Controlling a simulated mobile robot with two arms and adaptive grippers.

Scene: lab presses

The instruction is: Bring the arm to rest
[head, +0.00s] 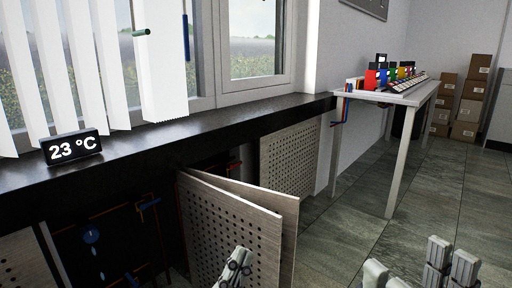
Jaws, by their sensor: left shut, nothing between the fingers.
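My left gripper (236,266) shows at the bottom centre, grey with dark joints, its fingers together and nothing between them. It is in front of an open perforated cabinet door (228,228) under the window sill; whether it touches the door I cannot tell. Pale grey blocky parts (450,264) at the bottom right seem to be my right gripper. They are cut off by the picture's lower edge, so its opening is unclear.
A dark window sill (200,140) carries a 23 °C display (71,147). The open cabinet below shows dark insides with pipes. A white table (395,97) with coloured items stands back right, cardboard boxes (467,103) beyond. Tiled floor (425,190) is clear at right.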

